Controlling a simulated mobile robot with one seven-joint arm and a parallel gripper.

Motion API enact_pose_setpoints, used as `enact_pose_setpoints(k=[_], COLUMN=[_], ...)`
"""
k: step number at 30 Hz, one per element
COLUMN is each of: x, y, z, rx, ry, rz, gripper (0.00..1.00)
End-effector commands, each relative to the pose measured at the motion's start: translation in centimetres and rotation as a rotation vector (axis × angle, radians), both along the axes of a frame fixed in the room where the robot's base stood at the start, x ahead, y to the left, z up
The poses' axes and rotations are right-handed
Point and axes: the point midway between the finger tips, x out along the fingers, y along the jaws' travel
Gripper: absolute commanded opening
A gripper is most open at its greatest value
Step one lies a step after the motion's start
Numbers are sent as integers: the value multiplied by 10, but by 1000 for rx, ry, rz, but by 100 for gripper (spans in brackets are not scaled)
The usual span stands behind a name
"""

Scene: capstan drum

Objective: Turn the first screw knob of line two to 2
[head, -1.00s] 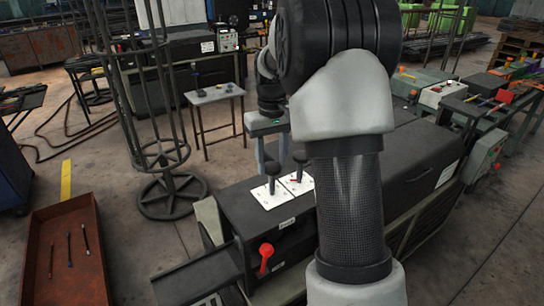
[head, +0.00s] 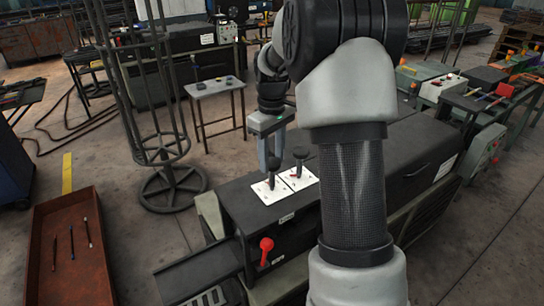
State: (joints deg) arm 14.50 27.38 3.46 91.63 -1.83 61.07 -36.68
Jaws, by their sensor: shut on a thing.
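Two dark knobs stand upright on white marked plates on top of the dark machine housing (head: 235,205). My gripper (head: 271,163) points straight down over the left plate (head: 266,194). It is shut on the left knob (head: 270,182), whose head is mostly hidden between the fingers. The right knob (head: 300,154) stands free on its own plate (head: 307,176), close to the right of the gripper, with a small red mark near its base. The marks on the plates are too small to read, so I cannot tell the knob's setting.
A red-handled lever (head: 266,250) sticks out of the housing's front. A wire-cage stand (head: 172,190) is at the left, and a rusty tray (head: 40,240) with several rods lies on the floor. A small table (head: 215,87) stands behind. My arm hides part of the housing.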

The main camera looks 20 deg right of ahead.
Motion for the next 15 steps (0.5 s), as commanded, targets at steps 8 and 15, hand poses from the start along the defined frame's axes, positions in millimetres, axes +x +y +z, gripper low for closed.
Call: enact_pose_setpoints(k=[8, 15], x=[1, 1], y=[0, 0], z=[1, 0], rx=[0, 0], ry=[-4, -2], rz=[-1, -1], gripper=[45, 58])
